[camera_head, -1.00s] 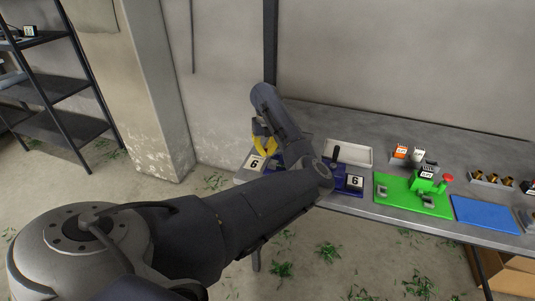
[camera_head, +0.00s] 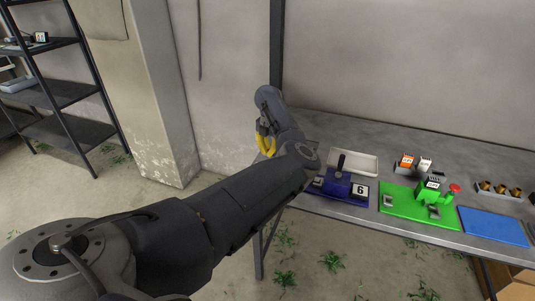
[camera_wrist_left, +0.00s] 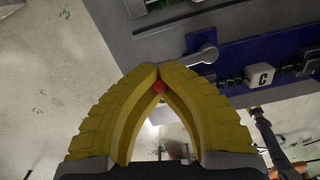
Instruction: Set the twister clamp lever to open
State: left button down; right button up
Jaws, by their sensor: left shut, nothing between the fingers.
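My left gripper (camera_head: 266,148) has yellow fingers. It points down at the left end of the bench, its tips together and empty. In the left wrist view the shut fingertips (camera_wrist_left: 159,72) are beside a grey lever (camera_wrist_left: 190,60) with a rounded end, at the edge of a blue base (camera_wrist_left: 235,58). I cannot tell whether they touch it. A small red spot shows between the fingers. My right gripper is not in view.
A grey tray (camera_head: 355,160) lies behind the blue fixture. To the right are a green board (camera_head: 400,206) with a green device (camera_head: 430,190), a red button (camera_head: 454,188) and a blue mat (camera_head: 492,227). The wall is close behind the bench.

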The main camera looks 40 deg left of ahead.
pick_arm(q)
jog(key=shift+w+a+m, duration=0.1)
jog(key=shift+w+m, duration=0.15)
jog(key=shift+m, duration=0.25)
jog(key=c, duration=1.4)
grip_release()
jog(key=shift+o, duration=0.2)
jog(key=shift+r, duration=0.1)
notch_tip(320, 180, up, 12)
